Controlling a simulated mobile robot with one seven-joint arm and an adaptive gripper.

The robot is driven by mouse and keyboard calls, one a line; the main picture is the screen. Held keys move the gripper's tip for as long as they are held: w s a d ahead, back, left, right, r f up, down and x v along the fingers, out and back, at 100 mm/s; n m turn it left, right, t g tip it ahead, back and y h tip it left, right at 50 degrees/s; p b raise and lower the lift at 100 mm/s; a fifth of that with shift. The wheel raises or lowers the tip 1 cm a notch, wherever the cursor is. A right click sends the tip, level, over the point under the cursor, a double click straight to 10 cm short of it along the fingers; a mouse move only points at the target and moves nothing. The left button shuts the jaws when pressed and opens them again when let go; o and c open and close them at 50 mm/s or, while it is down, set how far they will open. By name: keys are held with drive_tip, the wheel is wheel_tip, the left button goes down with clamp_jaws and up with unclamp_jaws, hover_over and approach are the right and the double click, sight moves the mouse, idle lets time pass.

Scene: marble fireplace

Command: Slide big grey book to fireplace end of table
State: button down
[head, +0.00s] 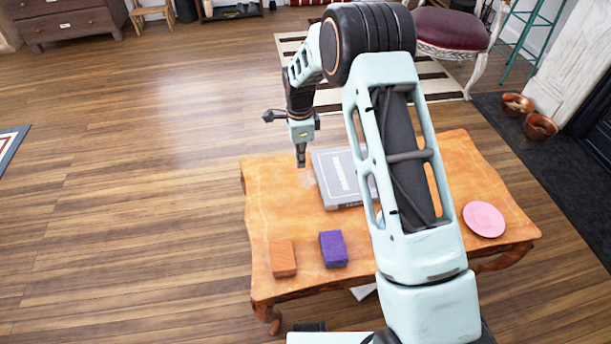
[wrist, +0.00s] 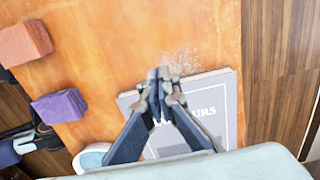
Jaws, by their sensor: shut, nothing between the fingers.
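The big grey book (head: 330,180) lies flat on the orange wooden table (head: 264,205), near its far edge. My arm hides its right part in the head view. In the wrist view the book (wrist: 229,105) lies partly behind the fingers, with white lettering on its cover. My gripper (head: 301,164) is shut and empty, pointing down just left of the book's left edge in the head view. In the wrist view the fingertips (wrist: 162,76) are just past the book's edge. I cannot tell whether they touch it. The white fireplace (head: 569,65) stands at the right.
An orange block (head: 283,258) and a purple block (head: 333,249) sit near the table's front left. A pink plate (head: 484,220) lies at the right. A round blue-and-white object (wrist: 92,157) is beside the book, mostly hidden by my arm in the head view.

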sight(301, 188)
wheel_tip(301, 188, down, 11)
drive_tip(key=b, duration=0.2)
drive_tip(key=shift+s+r+b, duration=0.1)
drive_tip(key=shift+r+b, duration=0.05)
drive_tip(key=shift+b, duration=0.2)
drive_tip(key=d, duration=0.2)
drive_tip(key=shift+w+d+r, duration=0.35)
drive_tip(key=shift+d, duration=0.05)
drive_tip(key=shift+w+d, duration=0.1)
drive_tip(key=shift+d, duration=0.5)
drive_tip(key=shift+d, duration=0.1)
drive_tip(key=w+d+b, duration=0.1)
drive_tip(key=w+d, duration=0.1)
drive_tip(key=d, duration=0.8)
drive_tip(key=w+d+b, duration=0.1)
drive_tip(key=w+d, duration=0.1)
drive_tip(key=d, duration=0.9)
drive_tip(key=w+d+b, duration=0.1)
drive_tip(key=w+d, duration=0.1)
drive_tip(key=d, duration=0.8)
drive_tip(key=shift+w+d+b, duration=0.25)
drive_tip(key=shift+d+b, duration=0.05)
drive_tip(key=shift+d, duration=0.1)
wheel_tip(301, 188, up, 12)
drive_tip(key=shift+s+a, duration=0.1)
drive_tip(key=shift+s, duration=0.05)
